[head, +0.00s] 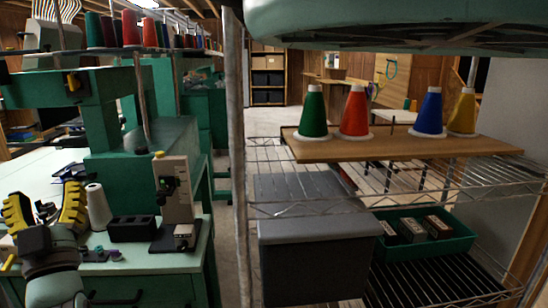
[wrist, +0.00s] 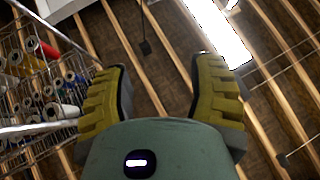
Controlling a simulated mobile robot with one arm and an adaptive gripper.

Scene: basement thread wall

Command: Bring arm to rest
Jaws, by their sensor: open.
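My gripper (head: 46,212) is at the lower left of the head view, its two yellow ridged fingers pointing up and spread apart. Nothing is between the fingers. It stands in front of a pale worktable (head: 30,170), left of a white thread cone (head: 98,207). In the wrist view my gripper (wrist: 162,92) is also open and empty, and the camera looks up at the wooden ceiling beams (wrist: 150,45) and a bright lamp (wrist: 215,30).
A wire shelf rack (head: 290,209) fills the right, with a wooden board (head: 400,151) bearing green, red, blue and yellow cones. Below are a grey bin (head: 318,260) and a green tray (head: 462,243). A small tester (head: 175,195) and black box (head: 131,229) stand right of my gripper.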

